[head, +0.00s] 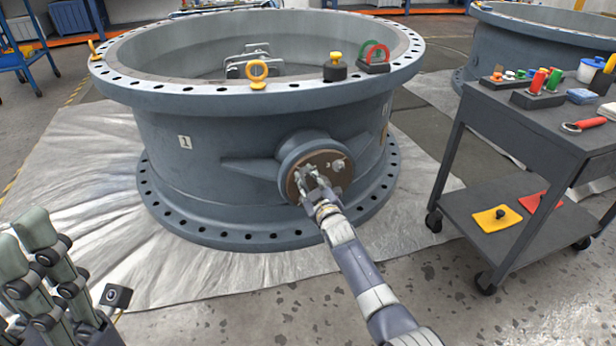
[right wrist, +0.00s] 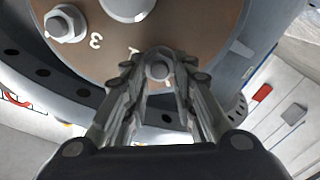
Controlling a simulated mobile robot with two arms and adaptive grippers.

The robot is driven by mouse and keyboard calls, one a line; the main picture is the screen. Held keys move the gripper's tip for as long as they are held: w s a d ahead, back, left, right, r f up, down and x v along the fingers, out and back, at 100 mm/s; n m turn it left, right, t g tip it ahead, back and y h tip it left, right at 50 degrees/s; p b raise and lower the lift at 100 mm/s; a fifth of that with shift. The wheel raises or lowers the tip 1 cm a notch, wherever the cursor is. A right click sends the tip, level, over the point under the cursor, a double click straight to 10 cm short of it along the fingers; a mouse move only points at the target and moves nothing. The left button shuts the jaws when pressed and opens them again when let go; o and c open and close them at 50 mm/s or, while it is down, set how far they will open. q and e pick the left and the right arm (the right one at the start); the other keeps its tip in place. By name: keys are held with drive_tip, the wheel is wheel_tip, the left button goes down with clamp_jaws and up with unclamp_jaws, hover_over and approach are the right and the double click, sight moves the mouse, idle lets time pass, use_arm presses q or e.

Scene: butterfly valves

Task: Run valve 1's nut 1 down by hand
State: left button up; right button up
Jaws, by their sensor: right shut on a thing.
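Valve 1 (head: 250,115) is a big grey ring-shaped body with a "1" label (head: 185,142). On its side is a round boss with a brown cover plate (head: 320,160). My right gripper (head: 305,182) reaches the plate's lower left. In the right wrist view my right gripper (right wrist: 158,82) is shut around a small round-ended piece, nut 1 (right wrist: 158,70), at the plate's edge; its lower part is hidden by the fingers. Another hex nut (right wrist: 66,24) sits near the "3" mark. My left gripper (head: 40,255) is at the lower left, away from the valve; its jaw opening is unclear.
A grey tool cart (head: 535,125) with sockets and a red-handled tool stands at right. Yellow and black items and a red and green shackle rest on the valve's rim. A second valve (head: 490,45) is behind the cart. White sheeting (head: 90,220) covers the floor.

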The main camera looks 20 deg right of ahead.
drive_tip(key=shift+f, duration=0.1)
idle(0.3)
drive_tip(key=o, duration=1)
drive_tip(key=shift+c, duration=0.2)
drive_tip(key=shift+o, duration=0.5)
drive_tip(key=shift+s, duration=0.1)
drive_tip(key=s, duration=1.2)
drive_tip(key=shift+d, duration=0.2)
drive_tip(key=shift+w, duration=0.1)
